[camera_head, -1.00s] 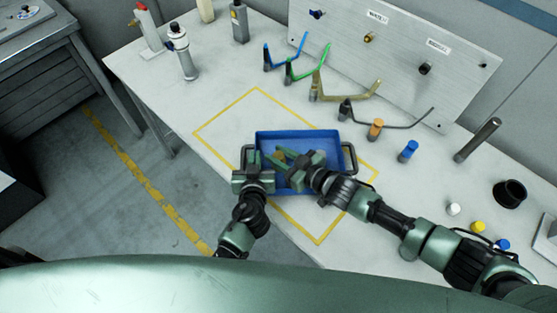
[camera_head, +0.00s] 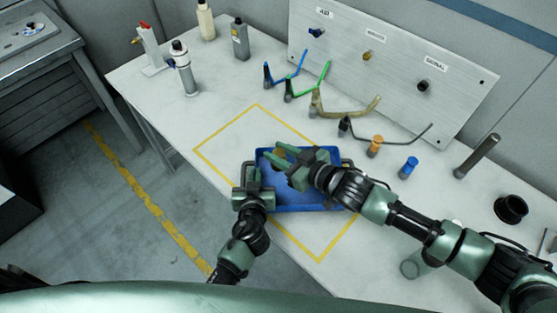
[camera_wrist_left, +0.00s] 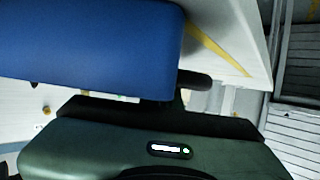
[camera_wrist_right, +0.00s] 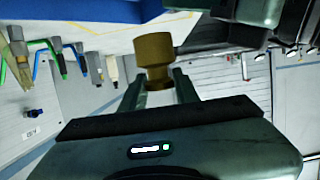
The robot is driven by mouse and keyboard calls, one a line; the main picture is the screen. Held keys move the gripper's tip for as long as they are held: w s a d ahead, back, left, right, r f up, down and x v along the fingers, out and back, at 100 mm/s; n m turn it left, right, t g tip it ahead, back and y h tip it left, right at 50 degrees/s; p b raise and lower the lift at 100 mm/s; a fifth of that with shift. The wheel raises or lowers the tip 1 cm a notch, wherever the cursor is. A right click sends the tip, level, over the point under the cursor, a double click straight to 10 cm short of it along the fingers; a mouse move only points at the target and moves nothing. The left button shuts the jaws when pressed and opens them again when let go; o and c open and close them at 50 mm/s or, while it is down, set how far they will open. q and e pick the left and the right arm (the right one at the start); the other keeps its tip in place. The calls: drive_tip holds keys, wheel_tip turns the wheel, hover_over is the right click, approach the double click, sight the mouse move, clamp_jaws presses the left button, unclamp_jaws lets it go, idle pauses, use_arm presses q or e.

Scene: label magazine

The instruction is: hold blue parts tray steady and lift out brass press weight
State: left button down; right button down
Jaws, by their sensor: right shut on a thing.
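The blue parts tray (camera_head: 308,207) sits on the bench inside the yellow outline, with dark handles at its sides. My left gripper (camera_head: 257,175) is at the tray's left handle. In the left wrist view the tray's blue wall (camera_wrist_left: 85,50) and a dark handle end (camera_wrist_left: 195,80) are close; the fingertips are hidden. My right gripper (camera_head: 281,154) is over the tray, shut on the brass press weight (camera_wrist_right: 153,60), a stepped brass cylinder between its fingers. In the head view only a little of the weight (camera_head: 281,151) shows.
Colored hooked levers (camera_head: 345,108) and a labelled panel (camera_head: 390,65) stand behind the tray. An orange-topped peg (camera_head: 376,146), a blue peg (camera_head: 409,167) and a metal rod (camera_head: 477,156) are to the right.

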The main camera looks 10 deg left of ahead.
drive_tip(key=shift+r, duration=0.35)
use_arm(q)
drive_tip(key=c, duration=1.6)
unclamp_jaws()
drive_tip(key=shift+o, duration=0.2)
